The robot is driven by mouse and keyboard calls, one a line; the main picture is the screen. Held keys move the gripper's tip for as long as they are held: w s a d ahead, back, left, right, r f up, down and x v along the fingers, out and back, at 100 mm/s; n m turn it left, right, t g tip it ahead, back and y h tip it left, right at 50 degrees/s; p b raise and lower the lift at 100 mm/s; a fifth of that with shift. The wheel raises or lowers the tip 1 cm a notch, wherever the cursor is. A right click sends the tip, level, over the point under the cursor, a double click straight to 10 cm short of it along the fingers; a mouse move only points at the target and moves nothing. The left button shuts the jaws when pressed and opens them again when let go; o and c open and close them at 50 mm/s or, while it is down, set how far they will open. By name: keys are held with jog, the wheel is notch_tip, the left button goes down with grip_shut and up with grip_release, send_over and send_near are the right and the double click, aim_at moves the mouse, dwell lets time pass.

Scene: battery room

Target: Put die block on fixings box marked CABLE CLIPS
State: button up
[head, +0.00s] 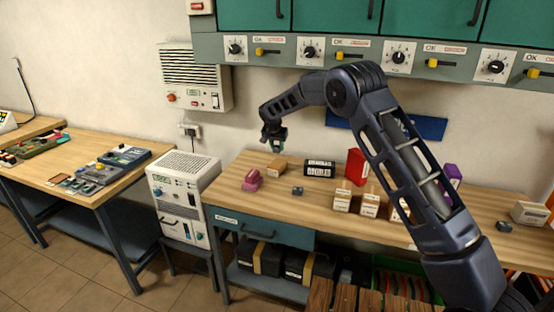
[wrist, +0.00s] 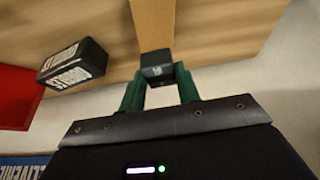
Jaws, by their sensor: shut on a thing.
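My gripper (head: 274,141) is raised above the back left part of the workbench, shut on a small dark block. In the wrist view the dark block (wrist: 157,68), with a pale mark on its face, sits between the green fingertips (wrist: 159,88). I take it for the die block. Several small tan-and-white boxes stand mid-bench, among them a left one (head: 343,197) and one beside it (head: 370,204). Their labels are too small to read, so I cannot tell which says CABLE CLIPS. My arm partly hides the rightmost of them.
A tan box (head: 277,168) stands below my gripper. Near it are a black labelled box (head: 319,168), a pink object (head: 252,180), a small dark object (head: 297,190) and a red box (head: 355,166). The workbench's front left (head: 245,207) is clear.

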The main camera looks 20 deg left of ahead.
aim_at(277, 163)
jog(key=shift+f, duration=3)
jog(key=shift+f, duration=0.15)
jog(key=o, duration=1.2)
jog(key=shift+c, duration=0.2)
jog(key=v, duration=1.2)
